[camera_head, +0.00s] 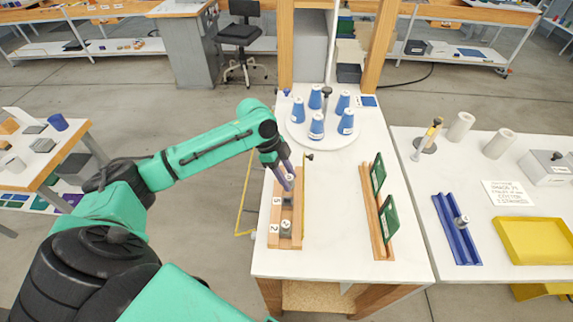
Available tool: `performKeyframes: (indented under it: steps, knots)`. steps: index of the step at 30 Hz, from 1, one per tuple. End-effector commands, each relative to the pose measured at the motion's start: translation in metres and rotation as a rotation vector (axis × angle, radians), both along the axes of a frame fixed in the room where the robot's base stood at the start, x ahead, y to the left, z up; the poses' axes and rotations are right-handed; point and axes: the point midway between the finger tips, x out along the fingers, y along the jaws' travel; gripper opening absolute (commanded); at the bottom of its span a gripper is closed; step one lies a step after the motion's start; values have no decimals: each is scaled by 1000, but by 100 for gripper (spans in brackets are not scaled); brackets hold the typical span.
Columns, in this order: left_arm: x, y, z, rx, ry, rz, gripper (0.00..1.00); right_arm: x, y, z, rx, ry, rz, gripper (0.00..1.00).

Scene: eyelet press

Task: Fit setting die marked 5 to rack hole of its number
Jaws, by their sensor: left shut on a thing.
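The wooden rack (296,210) stands near the left edge of the white table, with number labels on its left side; 5 and 2 are readable. My left gripper (288,182) is over the rack's far part and is shut on a small grey piece with a pale top (290,177), the setting die. The fingers partly cover the die; I cannot read its mark or tell whether it touches the rack. A dark die (288,201) shows in the rack beside label 5. A grey die (286,228) stands beside label 2. My right gripper is not in view.
A round white turntable (330,140) with several blue cones stands behind the rack. A wooden holder with green plates (388,220) is to the right, with clear tabletop between. The right table carries a blue channel (456,230) and a yellow tray (535,240).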

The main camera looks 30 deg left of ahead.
Motion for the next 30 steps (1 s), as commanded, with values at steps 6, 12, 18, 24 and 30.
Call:
performKeyframes:
  steps: [6, 12, 18, 24, 30]
  knots:
    - [0, 0, -2, 1, -2, -10, 0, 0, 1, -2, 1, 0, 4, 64]
    - [0, 0, 0, -5, -2, -11, 0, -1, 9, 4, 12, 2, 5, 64]
    - [0, 0, -20, -9, -3, -14, 0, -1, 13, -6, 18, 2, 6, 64]
    - [0, 0, -46, -9, -3, -12, 0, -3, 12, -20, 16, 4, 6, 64]
    - [0, 0, -60, -8, -4, -14, 0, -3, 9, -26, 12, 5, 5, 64]
